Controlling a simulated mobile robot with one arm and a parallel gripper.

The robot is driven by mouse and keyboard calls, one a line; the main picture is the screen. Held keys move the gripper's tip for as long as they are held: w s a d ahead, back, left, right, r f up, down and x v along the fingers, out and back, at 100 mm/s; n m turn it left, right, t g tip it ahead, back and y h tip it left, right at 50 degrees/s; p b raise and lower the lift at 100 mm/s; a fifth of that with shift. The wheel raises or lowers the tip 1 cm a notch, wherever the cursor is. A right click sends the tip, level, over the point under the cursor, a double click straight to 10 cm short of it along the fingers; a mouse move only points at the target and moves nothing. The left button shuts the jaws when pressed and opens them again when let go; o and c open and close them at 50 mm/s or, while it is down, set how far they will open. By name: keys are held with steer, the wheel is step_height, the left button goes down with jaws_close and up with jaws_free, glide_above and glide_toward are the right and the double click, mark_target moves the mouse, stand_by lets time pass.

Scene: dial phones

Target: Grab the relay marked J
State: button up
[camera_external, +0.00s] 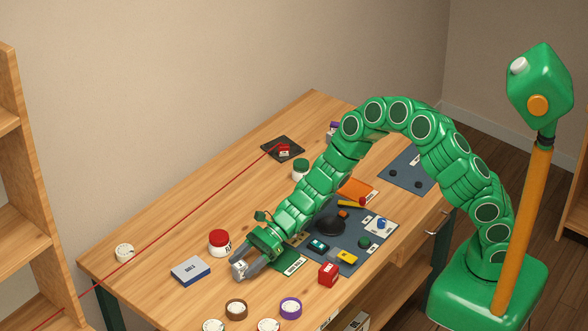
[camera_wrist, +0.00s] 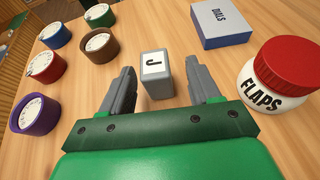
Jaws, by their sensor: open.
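The relay marked J (camera_wrist: 156,75) is a small grey block with a white label on top, standing on the wooden table. In the wrist view it sits between the tips of my gripper (camera_wrist: 158,88), with a gap to each finger. My gripper is open and low over the table. In the external view my gripper (camera_external: 246,267) is at the front left part of the table, with the relay (camera_external: 239,268) at its fingertips, partly hidden by the fingers.
A blue box marked DIALS (camera_wrist: 221,22) and a red-lidded jar marked FLAPS (camera_wrist: 270,80) stand to the right in the wrist view. Several round dials, including a brown one (camera_wrist: 98,46), stand to the left. A blue-grey mat (camera_external: 310,258) with small parts lies nearby.

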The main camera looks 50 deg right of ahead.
mark_target(234, 272)
steer(key=x, duration=0.3)
steer(key=shift+s+a+r, duration=0.1)
steer(key=shift+a+r, duration=0.1)
steer(key=shift+a+f, duration=0.3)
steer(key=shift+a, duration=0.3)
steer(key=shift+c, duration=0.4)
steer(key=c, duration=0.9)
steer(key=shift+c, duration=0.6)
steer(key=shift+r, duration=0.15)
